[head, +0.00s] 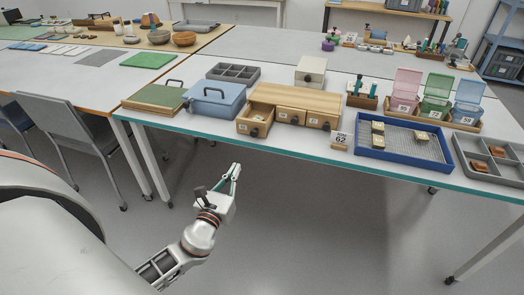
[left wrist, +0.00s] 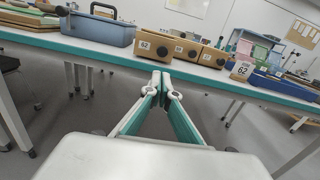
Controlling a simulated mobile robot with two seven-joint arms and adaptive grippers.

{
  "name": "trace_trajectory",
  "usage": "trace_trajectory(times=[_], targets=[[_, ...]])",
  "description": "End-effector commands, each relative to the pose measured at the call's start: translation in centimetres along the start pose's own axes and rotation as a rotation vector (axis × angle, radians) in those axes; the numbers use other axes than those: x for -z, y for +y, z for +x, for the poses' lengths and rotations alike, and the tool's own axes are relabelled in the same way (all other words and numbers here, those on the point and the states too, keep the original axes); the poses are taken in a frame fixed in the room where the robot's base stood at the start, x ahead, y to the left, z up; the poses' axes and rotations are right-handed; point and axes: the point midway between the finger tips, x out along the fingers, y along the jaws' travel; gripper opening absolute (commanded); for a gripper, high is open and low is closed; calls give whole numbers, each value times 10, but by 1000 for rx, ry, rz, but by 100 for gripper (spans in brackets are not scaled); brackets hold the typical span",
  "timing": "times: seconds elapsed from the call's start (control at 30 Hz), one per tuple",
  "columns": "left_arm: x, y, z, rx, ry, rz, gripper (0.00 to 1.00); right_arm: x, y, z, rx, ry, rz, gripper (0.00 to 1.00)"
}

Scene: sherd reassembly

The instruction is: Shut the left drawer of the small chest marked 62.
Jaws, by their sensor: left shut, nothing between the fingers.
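The small wooden chest (head: 300,98) stands near the front edge of the table, with three drawers in a row. Its left drawer (head: 254,128) is pulled out, its inside showing from above; the middle drawer (head: 291,115) and right drawer (head: 322,121) look closed. A card marked 62 (head: 340,139) stands at the chest's right front. My left gripper (head: 236,171) is shut and empty, in front of the table edge and apart from the drawer; its fingertips (left wrist: 161,76) point toward the table. My right gripper is not in view.
A blue lidded box (head: 215,99) stands close left of the open drawer. A blue tray (head: 400,149) with several small blocks lies to the right. A white box (head: 311,71) is behind the chest. The floor before the table is clear around my gripper.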

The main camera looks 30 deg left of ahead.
Motion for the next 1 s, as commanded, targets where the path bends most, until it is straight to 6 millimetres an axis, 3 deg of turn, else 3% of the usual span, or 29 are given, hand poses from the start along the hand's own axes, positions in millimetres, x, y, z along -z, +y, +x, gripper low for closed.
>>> trace_trajectory(times=[0.27, 0.8, 1.0], targets=[[-6, 1, 17, 0, -19, 43, 0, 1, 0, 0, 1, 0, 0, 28], [-6, 0, 116, 0, -16, 40, 0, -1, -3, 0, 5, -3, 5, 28], [-6, 0, 137, 1, -15, 39, 0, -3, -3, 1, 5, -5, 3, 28]])
